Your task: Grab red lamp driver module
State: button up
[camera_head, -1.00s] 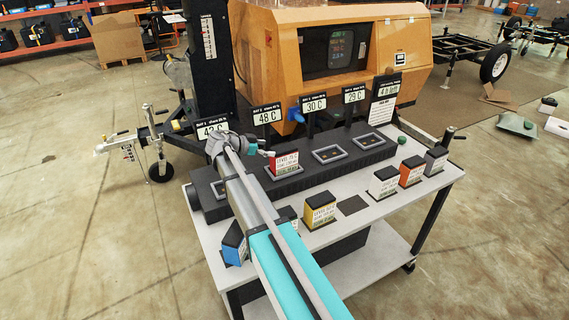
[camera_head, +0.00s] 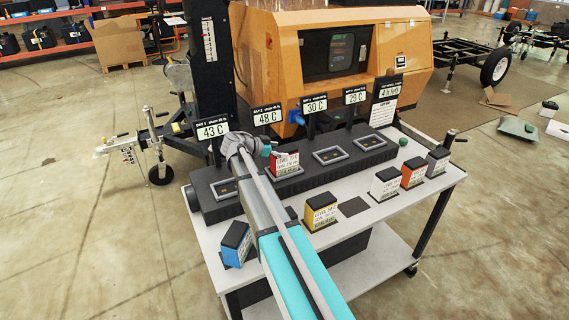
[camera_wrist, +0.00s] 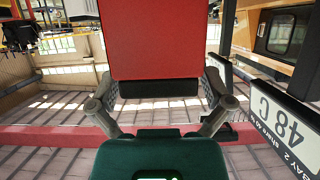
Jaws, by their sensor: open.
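The red lamp driver module (camera_head: 285,160) sits in a bay of the black rack on the cart, its white label facing front. In the wrist view the red module (camera_wrist: 155,40) fills the upper middle. My gripper (camera_head: 267,151) is at the module's left side in the head view, partly hidden by my arm. In the wrist view my gripper (camera_wrist: 160,92) is open, with one finger on either side of the module's near dark end. I cannot tell whether the fingers touch it.
Blue (camera_head: 236,244), yellow (camera_head: 321,211), white (camera_head: 385,184), orange (camera_head: 413,172) and grey (camera_head: 438,161) modules stand along the cart's front. Bay signs (camera_head: 267,116) rise behind the rack (camera_head: 345,165). An orange machine (camera_head: 290,50) stands behind. A dark square (camera_head: 352,206) on the cart top is bare.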

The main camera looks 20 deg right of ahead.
jog(key=shift+x, duration=0.85)
jog(key=shift+a, duration=0.1)
jog(key=c, duration=1.2)
jog(key=shift+r, duration=0.15)
notch_tip(320, 180, up, 3)
jog(key=p, duration=0.3)
jog(key=s+r+p, duration=0.3)
jog(key=s, duration=0.1)
jog(key=s+r+p, duration=0.3)
jog(key=s, duration=0.2)
jog(key=s+r+p, duration=0.3)
jog(key=s, duration=0.2)
jog(key=shift+r+p, duration=0.35)
jog(key=shift+r, duration=0.05)
